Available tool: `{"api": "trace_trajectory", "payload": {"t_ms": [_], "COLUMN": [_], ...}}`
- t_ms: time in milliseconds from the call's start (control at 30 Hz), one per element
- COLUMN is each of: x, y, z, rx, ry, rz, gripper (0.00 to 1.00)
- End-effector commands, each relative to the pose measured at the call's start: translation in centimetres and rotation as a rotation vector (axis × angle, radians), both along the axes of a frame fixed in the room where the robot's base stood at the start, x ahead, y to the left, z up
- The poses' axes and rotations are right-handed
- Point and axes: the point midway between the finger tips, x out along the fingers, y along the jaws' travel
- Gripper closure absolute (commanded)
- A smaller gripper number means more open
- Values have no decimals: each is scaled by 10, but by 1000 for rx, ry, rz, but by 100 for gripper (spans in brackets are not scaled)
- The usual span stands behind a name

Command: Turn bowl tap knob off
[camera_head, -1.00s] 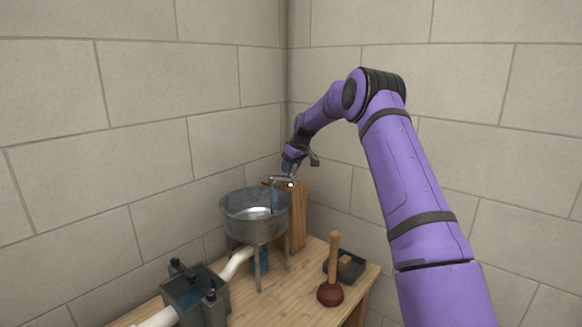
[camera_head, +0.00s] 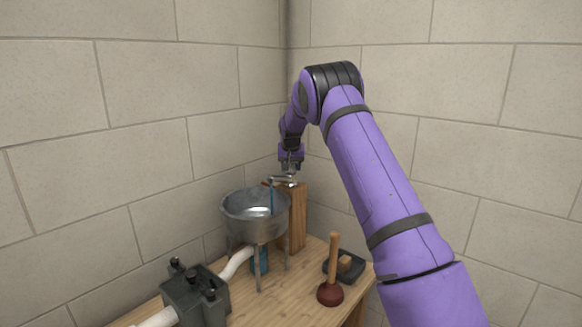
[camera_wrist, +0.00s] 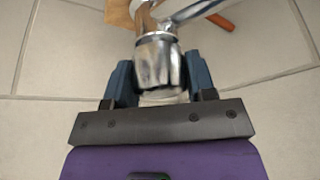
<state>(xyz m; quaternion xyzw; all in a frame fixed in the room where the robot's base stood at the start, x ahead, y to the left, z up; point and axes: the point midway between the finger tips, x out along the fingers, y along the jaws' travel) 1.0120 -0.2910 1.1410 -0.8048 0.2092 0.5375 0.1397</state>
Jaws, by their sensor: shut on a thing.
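The bowl tap (camera_head: 282,180) stands on a wooden post at the back of the metal bowl (camera_head: 240,207). A thin blue stream of water (camera_head: 271,200) runs from its spout into the bowl. My gripper (camera_head: 290,167) is over the tap from above. In the wrist view, the silver ribbed knob (camera_wrist: 158,62) sits between the blue fingers of my gripper (camera_wrist: 160,85), which are shut on it. The tap's spout (camera_wrist: 195,12) reaches to the upper right. A red-orange part (camera_wrist: 220,22) shows beside it.
The wooden post (camera_head: 299,215) rises from the wooden bench (camera_head: 270,302). A plunger (camera_head: 332,270) and a dark tray (camera_head: 352,265) stand at the bench's right. A dark grey box with black knobs (camera_head: 195,292) and a white pipe (camera_head: 237,263) are at the left. Tiled walls close in behind.

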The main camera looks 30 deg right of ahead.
Motion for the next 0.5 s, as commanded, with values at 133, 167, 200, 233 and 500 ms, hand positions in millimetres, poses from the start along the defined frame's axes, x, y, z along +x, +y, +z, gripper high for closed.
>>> {"api": "trace_trajectory", "payload": {"t_ms": [133,167,200,233,500], "x": [0,0,0,0,0], "y": [0,0,0,0,0], "z": [1,1,1,1,1], "rx": [-2,-2,-2,-1,-1], "ry": [0,-1,-1,-2,-2], "rz": [-68,-79,-92,-101,-141], "gripper": [73,73,73,73,73]}}
